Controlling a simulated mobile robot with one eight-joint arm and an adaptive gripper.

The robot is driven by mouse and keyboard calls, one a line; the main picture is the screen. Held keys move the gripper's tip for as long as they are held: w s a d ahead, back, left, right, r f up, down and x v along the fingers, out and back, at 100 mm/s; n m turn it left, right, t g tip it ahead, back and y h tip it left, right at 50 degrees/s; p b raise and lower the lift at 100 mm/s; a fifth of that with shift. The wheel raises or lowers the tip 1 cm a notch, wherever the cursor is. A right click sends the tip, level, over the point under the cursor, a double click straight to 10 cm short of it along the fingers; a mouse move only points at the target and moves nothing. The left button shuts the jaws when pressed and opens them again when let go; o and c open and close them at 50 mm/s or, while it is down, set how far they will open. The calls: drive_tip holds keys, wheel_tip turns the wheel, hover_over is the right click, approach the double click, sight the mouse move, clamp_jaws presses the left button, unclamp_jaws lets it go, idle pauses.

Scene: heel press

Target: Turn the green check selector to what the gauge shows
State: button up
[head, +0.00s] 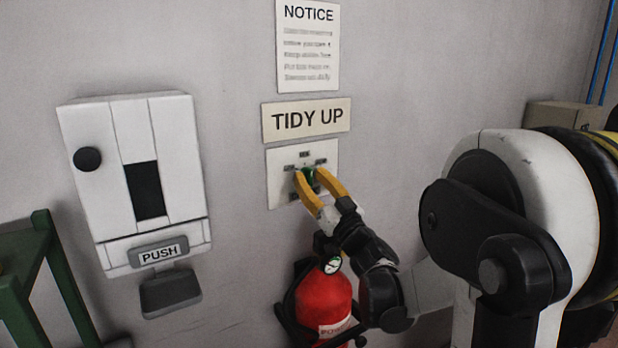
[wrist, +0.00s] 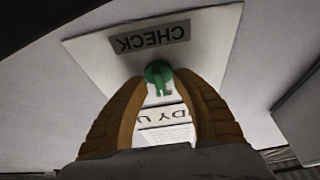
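The green check selector (head: 309,174) sits on a white wall plate (head: 281,190) below the "TIDY UP" sign. Small labels lie left, above and right of it, too small to read. In the wrist view the selector (wrist: 158,72) shows as a green round knob with a narrow bar, under an upside-down "CHECK" label (wrist: 150,38). My gripper (head: 308,171) has its yellow fingers apart, one on each side of the knob, with the tips near the plate. A gap seems to show beside the bar. The round gauge (head: 332,265) is on the red fire extinguisher (head: 325,300); its reading is too small to tell.
A white dispenser (head: 180,140) with a "PUSH" bar (head: 159,255) hangs on the wall at left. A green frame (head: 42,260) stands at the far left. A notice (head: 308,50) is above the sign. A cardboard box (head: 560,115) is at the right.

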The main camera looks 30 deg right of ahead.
drive_tip(key=shift+w+r, duration=0.15)
drive_tip(key=shift+w, duration=0.1)
clamp_jaws()
drive_tip(key=shift+n, duration=0.5)
drive_tip(key=n+y, duration=0.2)
drive_tip(key=n, duration=0.1)
drive_tip(key=n+y, duration=0.1)
drive_tip(key=n, duration=0.2)
drive_tip(key=shift+n+g+y, duration=0.3)
drive_tip(key=shift+g+y, duration=0.1)
drive_tip(key=n+g+y+p, duration=0.1)
drive_tip(key=n, duration=0.2)
drive_tip(key=n+g+y, duration=0.1)
drive_tip(key=n, duration=0.2)
drive_tip(key=shift+a+p, duration=0.15)
drive_tip(key=shift+p, duration=0.2)
drive_tip(key=shift+n+y, duration=0.3)
